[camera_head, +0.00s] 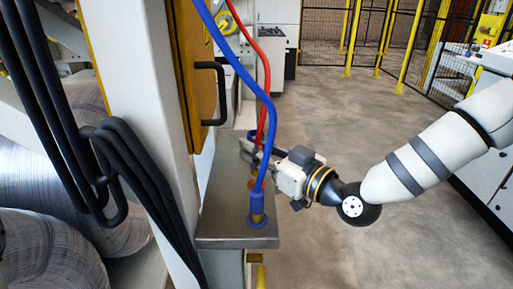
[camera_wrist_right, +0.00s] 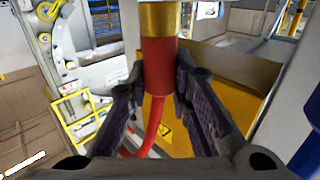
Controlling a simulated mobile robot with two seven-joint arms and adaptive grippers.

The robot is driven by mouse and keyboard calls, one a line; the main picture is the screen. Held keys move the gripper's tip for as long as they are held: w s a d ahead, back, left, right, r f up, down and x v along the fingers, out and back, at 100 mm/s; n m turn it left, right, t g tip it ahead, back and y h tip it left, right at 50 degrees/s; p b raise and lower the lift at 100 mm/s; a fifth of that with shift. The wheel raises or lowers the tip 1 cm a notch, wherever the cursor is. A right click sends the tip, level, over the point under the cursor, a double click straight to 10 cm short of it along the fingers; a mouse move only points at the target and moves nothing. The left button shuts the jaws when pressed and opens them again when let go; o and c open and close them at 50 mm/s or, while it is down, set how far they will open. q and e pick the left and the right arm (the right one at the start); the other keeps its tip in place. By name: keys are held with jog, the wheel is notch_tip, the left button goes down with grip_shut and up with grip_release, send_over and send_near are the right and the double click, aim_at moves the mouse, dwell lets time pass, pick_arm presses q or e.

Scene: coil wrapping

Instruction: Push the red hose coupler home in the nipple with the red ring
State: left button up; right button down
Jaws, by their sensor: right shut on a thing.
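My right gripper (camera_head: 256,152) is shut on the red hose coupler (camera_wrist_right: 160,68), above the grey metal ledge. In the right wrist view the coupler sits between the two dark fingers (camera_wrist_right: 160,80), its brass end (camera_wrist_right: 161,18) sticking out past them. The red hose (camera_head: 265,85) runs down from above into the grip; it also shows in the wrist view (camera_wrist_right: 155,125). My left gripper is not in view.
A blue coupler (camera_head: 257,202) with a brass end stands on the ledge (camera_head: 225,228), near its front. Its blue hose (camera_head: 243,70) hangs close in front of my right gripper. A yellow cabinet door with a black handle (camera_head: 222,95) is to the left. Open floor lies right.

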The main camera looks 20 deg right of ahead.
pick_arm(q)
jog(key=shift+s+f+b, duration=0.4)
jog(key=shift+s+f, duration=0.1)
pick_arm(e)
jog(key=shift+f, duration=1.55)
jog(key=c, duration=1.4)
grip_release()
jog(key=shift+o, duration=0.2)
jog(key=shift+s, duration=0.1)
jog(key=v, duration=1.2)
